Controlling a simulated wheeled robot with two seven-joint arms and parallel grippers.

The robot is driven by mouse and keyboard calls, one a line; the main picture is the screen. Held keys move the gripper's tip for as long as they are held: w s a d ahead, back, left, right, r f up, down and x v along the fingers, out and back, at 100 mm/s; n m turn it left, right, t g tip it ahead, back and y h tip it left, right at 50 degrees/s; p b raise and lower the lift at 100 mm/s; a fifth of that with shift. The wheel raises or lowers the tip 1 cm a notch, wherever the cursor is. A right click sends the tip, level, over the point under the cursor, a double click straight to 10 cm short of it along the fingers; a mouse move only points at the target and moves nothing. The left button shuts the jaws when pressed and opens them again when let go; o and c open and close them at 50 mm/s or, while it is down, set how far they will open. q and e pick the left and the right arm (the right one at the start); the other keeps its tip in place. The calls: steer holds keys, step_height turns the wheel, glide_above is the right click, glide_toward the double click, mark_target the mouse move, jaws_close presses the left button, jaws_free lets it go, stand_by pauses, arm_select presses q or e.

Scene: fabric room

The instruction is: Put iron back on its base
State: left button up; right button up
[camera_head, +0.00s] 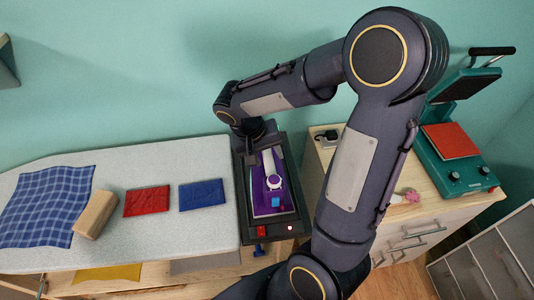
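The white and purple iron (268,164) lies in its dark base (241,190), at the right end of the ironing board. My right gripper (265,150) is at the far end of the base, just above or against the far end of the iron. Its fingers are small and dark there, so I cannot tell whether they grip the iron. My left gripper is not in view.
The pale ironing board (150,240) holds a blue checked cloth (48,205), a wooden block (96,214), a red folded cloth (147,201) and a blue one (202,194). A cabinet (425,215) at right carries a green heat press (455,165). My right arm spans the middle.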

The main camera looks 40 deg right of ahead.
steer(key=v, duration=1.2)
steer(key=s+y, duration=0.1)
steer(key=s, duration=0.1)
steer(key=s+n+t+y, duration=0.1)
steer(key=s, duration=0.1)
steer(key=s+a+t+y, duration=0.1)
steer(key=s, duration=0.2)
steer(key=shift+s+f+n, duration=0.1)
steer(key=shift+f+n, duration=0.15)
steer(key=shift+n, duration=0.15)
steer(key=s+a+f+n+t+y, duration=0.2)
steer(key=s+a+t+y, duration=0.2)
steer(key=s+a+t, duration=0.1)
steer(key=shift+s+y, duration=0.3)
steer(key=shift+s, duration=0.5)
steer(key=shift+f, duration=0.1)
